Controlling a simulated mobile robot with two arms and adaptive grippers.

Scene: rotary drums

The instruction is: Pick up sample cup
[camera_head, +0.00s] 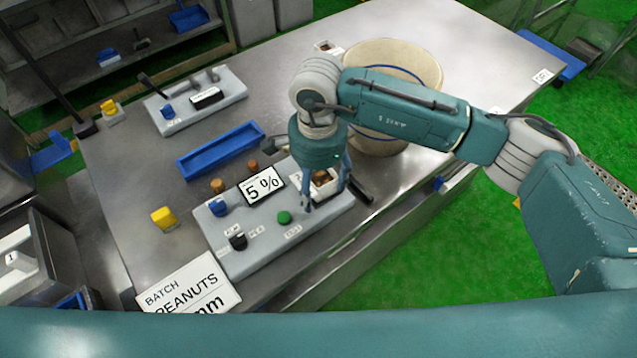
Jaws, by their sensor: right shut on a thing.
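The sample cup (322,187) is a small pale square cup with brown contents, at the right end of the grey tester panel beside the 5 % display (262,186). My right gripper (326,196) reaches down over it, with one blue finger on each side, and is shut on it. The gripper's body hides part of the cup's far side. I cannot tell whether the cup touches the panel. My left gripper is not in view.
The tester panel (265,244) carries a green button, a black knob and a blue knob. A blue tray (221,150), a second grey panel (195,102) and a large beige drum (415,62) stand on the metal table. A batch sign (188,287) stands at the front.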

